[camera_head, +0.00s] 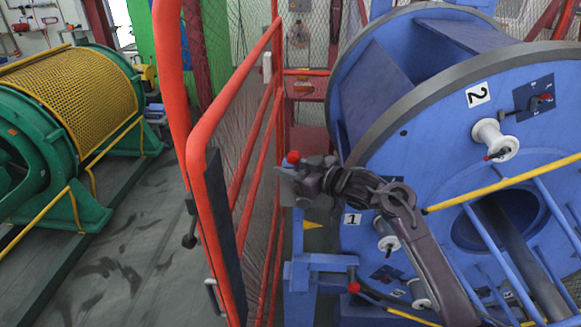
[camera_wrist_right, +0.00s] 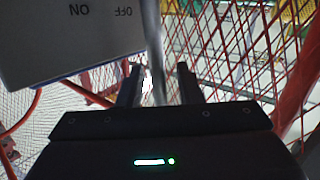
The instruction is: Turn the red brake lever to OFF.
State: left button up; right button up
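A red ball knob (camera_head: 293,157), which looks like the top of the brake lever, stands beside my right gripper (camera_head: 300,182) in the head view. A small grey plate (camera_head: 286,190) is just left of the gripper, partly hidden by it. In the right wrist view, a pale plate (camera_wrist_right: 60,45) carries ON and OFF, seen upside down. A blurred grey rod (camera_wrist_right: 155,50), likely the lever, runs down between the two fingers of the right gripper (camera_wrist_right: 160,85). The fingers are apart, with gaps beside the rod. The knob is not visible there. My left gripper is not in view.
A red mesh gate (camera_head: 198,155) stands close on the left of the gripper. The big blue strander drum (camera_head: 420,120) fills the right side. A second red knob (camera_head: 353,287) sits on a blue bracket below. A green machine (camera_head: 90,110) is far left; the floor (camera_head: 140,240) before it is clear.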

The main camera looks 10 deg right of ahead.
aim_at(298, 170)
jog(key=b+v, duration=0.3)
jog(key=v, duration=0.5)
jog(key=shift+w, duration=0.1)
jog(key=shift+c, duration=0.4)
